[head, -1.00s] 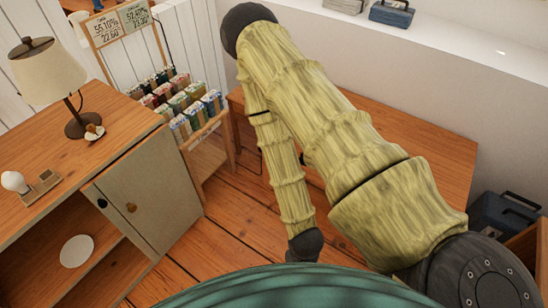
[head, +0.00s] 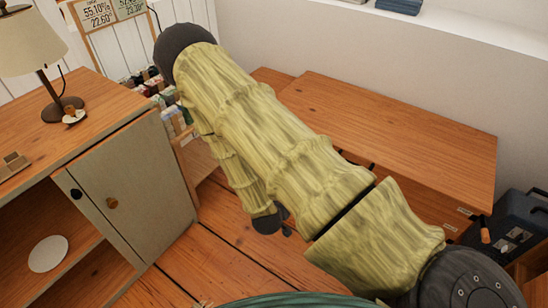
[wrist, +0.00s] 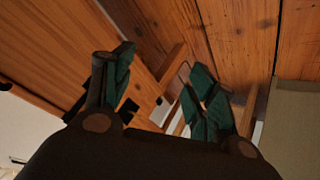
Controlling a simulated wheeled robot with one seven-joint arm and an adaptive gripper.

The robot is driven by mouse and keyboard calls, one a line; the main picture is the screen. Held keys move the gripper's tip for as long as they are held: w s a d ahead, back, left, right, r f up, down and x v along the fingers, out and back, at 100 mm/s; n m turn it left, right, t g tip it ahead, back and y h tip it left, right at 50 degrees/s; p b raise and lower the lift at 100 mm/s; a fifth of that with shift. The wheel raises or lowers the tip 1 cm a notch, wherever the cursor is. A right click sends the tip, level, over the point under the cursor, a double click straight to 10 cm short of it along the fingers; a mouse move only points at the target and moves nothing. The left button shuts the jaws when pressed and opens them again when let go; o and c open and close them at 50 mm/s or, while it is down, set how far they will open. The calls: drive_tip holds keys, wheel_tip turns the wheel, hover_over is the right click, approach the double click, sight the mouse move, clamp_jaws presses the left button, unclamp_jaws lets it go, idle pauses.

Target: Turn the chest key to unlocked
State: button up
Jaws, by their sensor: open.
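A long wooden chest (head: 400,115) with a flat, closed top stands against the back wall, its front partly behind my arm. My gripper (head: 275,222) shows only as a dark bit below my arm, over the floor in front of the chest. In the wrist view, my gripper (wrist: 160,68) has its two dark green fingers spread apart, with nothing held between them. Wooden surfaces lie beyond them.
A cabinet (head: 150,165) with a door and open shelves stands at left, bearing a lamp (head: 35,45). A rack of small boxes (head: 172,110) stands behind my arm. A dark blue case (head: 520,225) is at far right. Plank floor (head: 215,245) lies between cabinet and chest.

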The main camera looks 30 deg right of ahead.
drive_tip(key=w+d+m+t+h+b, duration=0.1)
drive_tip(key=w+d+m+h+b, duration=0.3)
drive_tip(key=w+b, duration=0.75)
drive_tip(key=w+d+m+h+b, duration=0.2)
drive_tip(key=w+m+h+b, duration=0.4)
drive_tip(key=w+b, duration=0.6)
drive_tip(key=x, duration=0.3)
drive_tip(key=b+x, duration=0.1)
drive_tip(key=x, duration=0.2)
drive_tip(key=b+x, duration=0.1)
drive_tip(key=x, duration=0.2)
drive_tip(key=shift+w+d+r, duration=0.1)
drive_tip(key=shift+w+r, duration=0.25)
drive_tip(key=shift+w, duration=0.05)
drive_tip(key=shift+w+d+r, duration=0.1)
drive_tip(key=shift+w+d, duration=0.05)
drive_tip(key=shift+d, duration=0.25)
drive_tip(key=c, duration=1)
